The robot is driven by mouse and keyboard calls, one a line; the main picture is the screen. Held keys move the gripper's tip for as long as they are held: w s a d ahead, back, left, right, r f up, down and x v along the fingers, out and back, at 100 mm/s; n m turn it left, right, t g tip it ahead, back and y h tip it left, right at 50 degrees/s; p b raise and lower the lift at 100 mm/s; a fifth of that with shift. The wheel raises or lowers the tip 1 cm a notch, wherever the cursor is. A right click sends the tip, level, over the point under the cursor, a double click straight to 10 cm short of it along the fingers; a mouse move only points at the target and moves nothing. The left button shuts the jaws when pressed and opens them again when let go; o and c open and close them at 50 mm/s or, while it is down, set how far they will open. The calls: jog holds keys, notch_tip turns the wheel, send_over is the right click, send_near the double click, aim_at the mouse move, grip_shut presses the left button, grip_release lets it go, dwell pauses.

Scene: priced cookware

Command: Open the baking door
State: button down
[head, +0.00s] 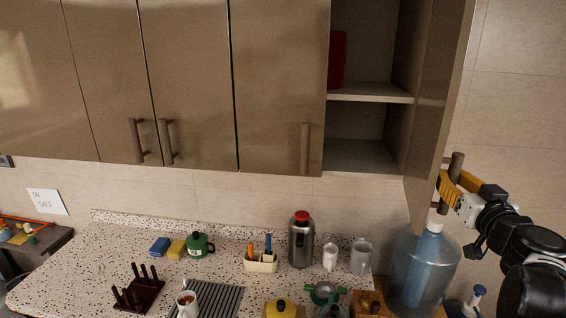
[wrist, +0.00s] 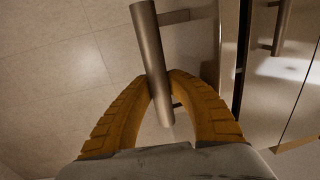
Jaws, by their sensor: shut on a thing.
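An overhead brown cabinet door (head: 437,95) at the right stands swung open, seen nearly edge-on. No label naming it as the baking door is readable. Its bar handle (head: 457,165) is near the lower end of the door. My gripper (head: 448,186) has its yellow fingers shut around this handle. In the wrist view, the round bar handle (wrist: 150,50) passes between the two yellow fingers of my gripper (wrist: 160,88). The opened cabinet (head: 370,95) shows a shelf and a red item (head: 337,60) on its upper level.
Closed doors (head: 190,80) fill the wall to the left. A large blue water bottle (head: 422,265) stands under the open door, near my arm.

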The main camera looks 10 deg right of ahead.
jog(key=shift+s+d, duration=0.1)
jog(key=shift+d, duration=0.45)
jog(key=c, duration=1.6)
grip_release()
jog(key=o, duration=0.4)
jog(key=shift+s, duration=0.25)
jog(key=shift+c, duration=0.2)
jog(key=s+a, duration=0.1)
jog(key=s, duration=0.6)
jog(key=shift+s+a, duration=0.25)
jog(key=shift+a, duration=0.05)
